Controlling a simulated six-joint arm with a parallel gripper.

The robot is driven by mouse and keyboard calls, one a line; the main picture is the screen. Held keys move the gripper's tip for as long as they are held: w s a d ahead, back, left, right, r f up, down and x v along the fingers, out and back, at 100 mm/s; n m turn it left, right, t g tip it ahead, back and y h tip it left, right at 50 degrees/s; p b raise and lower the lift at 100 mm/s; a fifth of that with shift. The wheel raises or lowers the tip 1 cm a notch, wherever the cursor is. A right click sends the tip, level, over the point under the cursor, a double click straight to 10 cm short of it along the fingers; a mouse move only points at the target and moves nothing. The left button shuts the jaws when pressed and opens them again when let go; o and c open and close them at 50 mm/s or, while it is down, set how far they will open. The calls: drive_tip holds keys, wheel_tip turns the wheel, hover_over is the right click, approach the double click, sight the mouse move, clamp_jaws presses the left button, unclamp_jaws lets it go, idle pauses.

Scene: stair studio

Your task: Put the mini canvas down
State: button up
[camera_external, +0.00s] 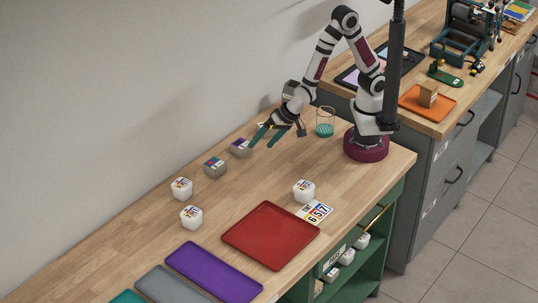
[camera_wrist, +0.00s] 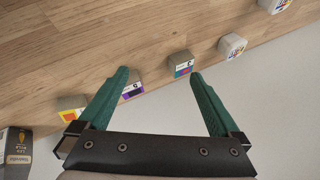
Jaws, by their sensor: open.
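My gripper (camera_external: 263,141) is open over the back of the wooden table, with nothing between its teal fingers in the wrist view (camera_wrist: 160,74). No thing can be told for sure as the mini canvas. A small grey block with a purple and white label (camera_external: 240,148) is near the fingertips; in the wrist view it shows beside the left finger (camera_wrist: 132,90). A grey block with a teal and red label (camera_external: 215,168) stands farther left, near the right fingertip in the wrist view (camera_wrist: 180,65). A block with a yellow and red label (camera_wrist: 71,103) is partly covered by the left finger.
White labelled jars (camera_external: 181,188) stand along the table. A red tray (camera_external: 270,236), a purple tray (camera_external: 213,272) and a grey tray (camera_external: 170,287) lie at the front.

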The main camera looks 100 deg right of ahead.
drive_tip(key=s+a+r+n+g+y, duration=0.25)
drive_tip(key=s+r+n+y, duration=0.25)
drive_tip(key=s+r, duration=0.45)
drive_tip(key=s+d+r+g+h, duration=0.1)
drive_tip(key=s+d+g, duration=0.1)
drive_tip(key=s+d, duration=0.2)
drive_tip(key=s+d+r+n+g+h, duration=0.1)
drive_tip(key=s+d, duration=0.3)
drive_tip(key=s, duration=0.7)
drive_tip(key=shift+s+d+g, duration=0.25)
drive_tip(key=shift+g, duration=0.6)
